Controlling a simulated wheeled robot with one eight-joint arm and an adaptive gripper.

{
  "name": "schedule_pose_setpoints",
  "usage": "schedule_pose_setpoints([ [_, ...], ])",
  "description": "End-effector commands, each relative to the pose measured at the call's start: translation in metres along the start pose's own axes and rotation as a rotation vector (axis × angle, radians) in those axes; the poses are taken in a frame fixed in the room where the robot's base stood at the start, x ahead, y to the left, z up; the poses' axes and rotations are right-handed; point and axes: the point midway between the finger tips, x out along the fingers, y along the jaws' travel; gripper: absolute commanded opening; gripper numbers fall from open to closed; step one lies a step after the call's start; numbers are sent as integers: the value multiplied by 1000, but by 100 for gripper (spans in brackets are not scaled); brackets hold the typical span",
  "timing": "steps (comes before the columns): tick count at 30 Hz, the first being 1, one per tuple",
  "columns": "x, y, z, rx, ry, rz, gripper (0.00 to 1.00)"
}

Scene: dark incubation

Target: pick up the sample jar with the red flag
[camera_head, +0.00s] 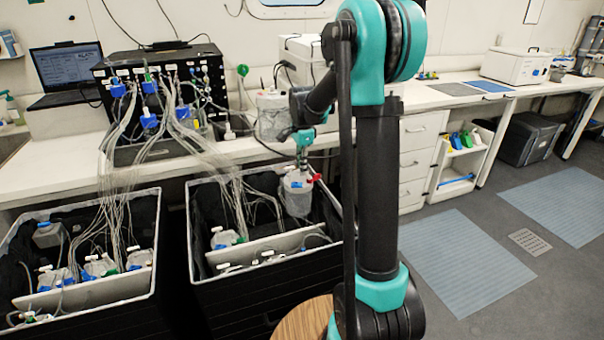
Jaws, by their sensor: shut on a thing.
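The sample jar (297,198) with a small red flag (315,178) at its top hangs upright under my gripper (303,158), over the right part of the right-hand black bin (262,292). My gripper is shut on the jar's top; the fingers are small and partly hidden in this view. The jar's lower part shows against the bin's dark inside, and I cannot tell its exact height above the bin floor. My teal and black arm stands in front, just right of the jar.
The right bin holds more jars (225,238), a white divider (262,248) and cables. The left bin (90,305) holds several jars and tubing. A bundle of thin tubes (190,150) runs down from the black rack. The floor at right is clear, with blue mats (465,260).

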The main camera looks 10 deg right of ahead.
Motion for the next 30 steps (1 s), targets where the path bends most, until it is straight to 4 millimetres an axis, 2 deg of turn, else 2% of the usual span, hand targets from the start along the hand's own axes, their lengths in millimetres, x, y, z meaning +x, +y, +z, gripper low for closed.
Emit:
schedule_pose_setpoints([
  [30, -82, 0, 0, 0, 0, 0, 0],
])
